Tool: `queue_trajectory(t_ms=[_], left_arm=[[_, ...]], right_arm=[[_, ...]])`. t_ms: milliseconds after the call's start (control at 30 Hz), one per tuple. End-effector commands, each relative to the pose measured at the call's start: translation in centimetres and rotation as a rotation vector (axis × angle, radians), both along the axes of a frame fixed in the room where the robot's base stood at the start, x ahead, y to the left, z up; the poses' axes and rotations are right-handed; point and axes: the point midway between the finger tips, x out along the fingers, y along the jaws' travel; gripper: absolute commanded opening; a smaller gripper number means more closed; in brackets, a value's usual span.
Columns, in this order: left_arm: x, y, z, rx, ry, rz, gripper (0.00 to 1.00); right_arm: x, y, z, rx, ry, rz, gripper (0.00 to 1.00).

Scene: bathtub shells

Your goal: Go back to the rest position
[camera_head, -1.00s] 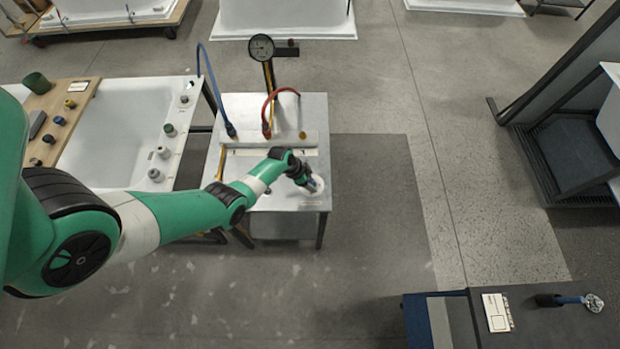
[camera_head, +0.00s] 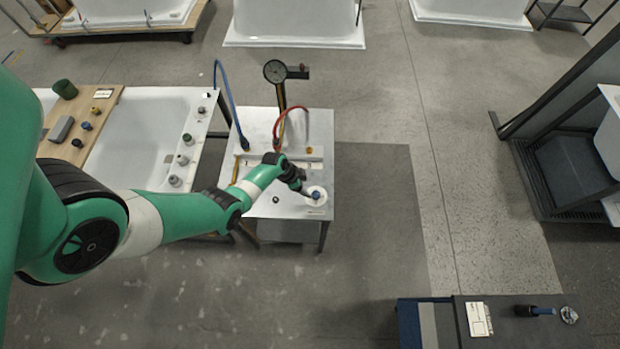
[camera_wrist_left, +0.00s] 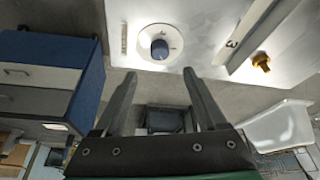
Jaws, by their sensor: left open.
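My left arm reaches in from the left over the metal test bench (camera_head: 258,208). My left gripper (camera_head: 304,192) is open, just left of a white round disc with a blue knob (camera_head: 316,195). In the left wrist view, nothing shows between the spread fingers (camera_wrist_left: 159,77), and the blue knob (camera_wrist_left: 160,48) stands on its disc beyond the fingertips. The gap between fingers and knob is hard to judge. My right gripper is not in view.
A pressure gauge (camera_head: 275,71) on a post, a blue hose (camera_head: 228,100) and a red hose (camera_head: 290,111) stand on the bench. A bathtub shell (camera_head: 140,130) with a board of fittings is at left. A dark table (camera_head: 500,335) is at lower right. Floor between is clear.

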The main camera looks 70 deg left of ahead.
Motion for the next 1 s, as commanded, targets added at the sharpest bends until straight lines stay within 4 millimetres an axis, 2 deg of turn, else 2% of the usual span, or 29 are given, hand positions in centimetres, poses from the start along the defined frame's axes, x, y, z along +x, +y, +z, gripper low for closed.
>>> queue_trajectory(t_ms=[33,133,800,867,967,1000], left_arm=[[-0.2,0.0,1.1,0.0,0.0,0.001,0.74],[-0.5,0.0,1.5,-0.001,0.0,0.0,0.74],[-0.5,-0.2,1.4,0.0,0.0,-0.007,0.74],[0.2,-0.8,1.5,0.002,-0.003,-0.032,0.74],[3.9,-2.2,3.2,0.03,-0.036,-0.118,0.74],[6.2,-2.5,4.7,0.056,-0.068,-0.157,0.74]], right_arm=[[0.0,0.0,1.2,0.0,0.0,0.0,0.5],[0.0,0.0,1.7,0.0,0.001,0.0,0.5],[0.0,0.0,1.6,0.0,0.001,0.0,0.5],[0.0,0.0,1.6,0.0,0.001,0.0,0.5],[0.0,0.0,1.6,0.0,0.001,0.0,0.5],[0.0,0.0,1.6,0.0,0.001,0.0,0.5]])
